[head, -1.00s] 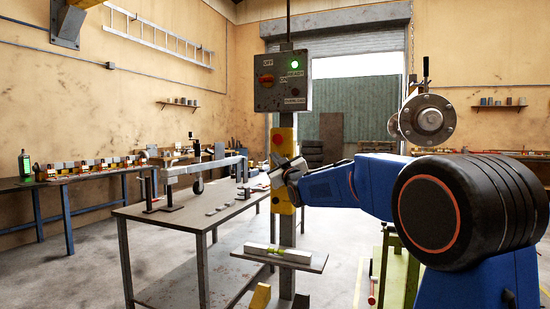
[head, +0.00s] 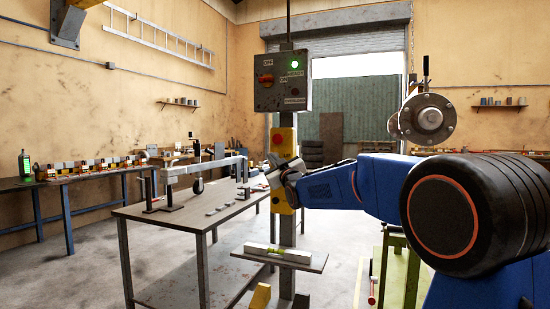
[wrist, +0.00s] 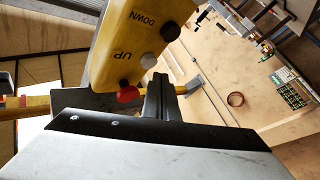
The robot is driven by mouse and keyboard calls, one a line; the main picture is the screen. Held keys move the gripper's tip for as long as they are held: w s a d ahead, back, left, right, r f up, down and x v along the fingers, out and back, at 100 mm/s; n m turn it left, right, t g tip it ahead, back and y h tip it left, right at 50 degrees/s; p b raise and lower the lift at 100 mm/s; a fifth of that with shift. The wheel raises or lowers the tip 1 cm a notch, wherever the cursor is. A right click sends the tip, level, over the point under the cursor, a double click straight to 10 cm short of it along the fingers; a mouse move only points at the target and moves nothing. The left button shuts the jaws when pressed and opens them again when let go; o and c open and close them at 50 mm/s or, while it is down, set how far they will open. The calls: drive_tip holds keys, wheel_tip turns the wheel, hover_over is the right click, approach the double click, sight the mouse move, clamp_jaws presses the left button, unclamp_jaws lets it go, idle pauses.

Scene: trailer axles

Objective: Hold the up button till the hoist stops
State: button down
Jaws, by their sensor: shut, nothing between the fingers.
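The yellow hoist pendant (head: 284,140) hangs upright in front of a grey post, below a grey control box (head: 283,82) with a lit green lamp. In the wrist view the pendant (wrist: 118,40) shows a pale button (wrist: 148,61) beside the word UP, a dark button (wrist: 170,32) beside DOWN, and a red button (wrist: 128,94) at its end. My gripper (head: 283,177) is at the pendant's middle and hides part of it in the head view. Its shut fingers (wrist: 159,88) are close to the UP button in the wrist view; I cannot tell whether they touch it.
A metal-topped table (head: 190,213) stands left of the post with a frame and small parts on it. A small shelf (head: 280,258) with a level sticks out below the pendant. A round flanged hub (head: 430,119) is at the right, above my arm.

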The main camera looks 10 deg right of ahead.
drive_tip(key=shift+s+a, duration=0.7)
drive_tip(key=shift+s, duration=0.25)
drive_tip(key=shift+s+a, duration=0.7)
drive_tip(key=shift+s, duration=0.25)
drive_tip(key=shift+s, duration=0.1)
drive_tip(key=s+d+f+m+g+h, duration=0.1)
drive_tip(key=s+f+g, duration=0.4)
drive_tip(key=s+f, duration=0.8)
drive_tip(key=s+d+f+m+g, duration=0.3)
drive_tip(key=s+f+g, duration=0.3)
drive_tip(key=s+f, duration=0.7)
drive_tip(key=s+d+f+m+g+h, duration=0.1)
drive_tip(key=s+d+f+m+g, duration=0.2)
drive_tip(key=s+f, duration=1)
drive_tip(key=s+g, duration=0.2)
drive_tip(key=s, duration=1.3)
drive_tip(key=shift+d+f+h, duration=0.15)
drive_tip(key=shift+h, duration=0.15)
